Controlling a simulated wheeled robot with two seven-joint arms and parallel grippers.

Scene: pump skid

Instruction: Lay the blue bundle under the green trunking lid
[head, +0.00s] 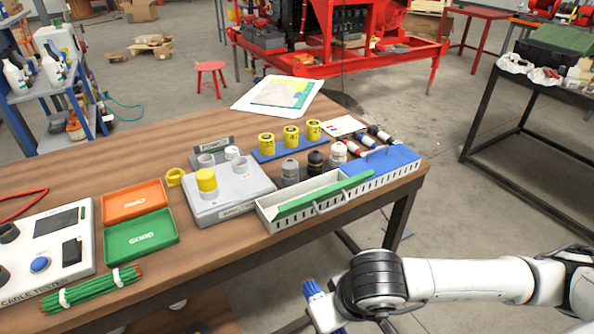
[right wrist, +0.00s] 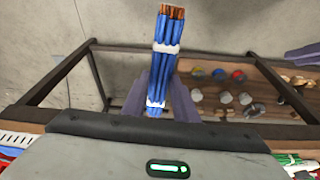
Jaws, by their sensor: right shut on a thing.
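The blue bundle (right wrist: 162,60) is several blue cables with copper ends and white ties. My right gripper (right wrist: 160,103) is shut around its lower part in the right wrist view. In the head view the bundle (head: 312,289) shows only in part at the bottom, in front of the table's right end and apart from the trunking. The grey slotted trunking (head: 270,223) lies along the table's front right edge. Its green lid (head: 322,196) is a long strip lying raised along the open left section. A blue lid (head: 388,166) covers the right section. My left gripper is not in view.
A grey fixture (head: 240,200) with yellow and white caps stands left of the trunking. Orange (head: 135,201) and green (head: 140,238) trays and a green bundle (head: 92,290) lie further left.

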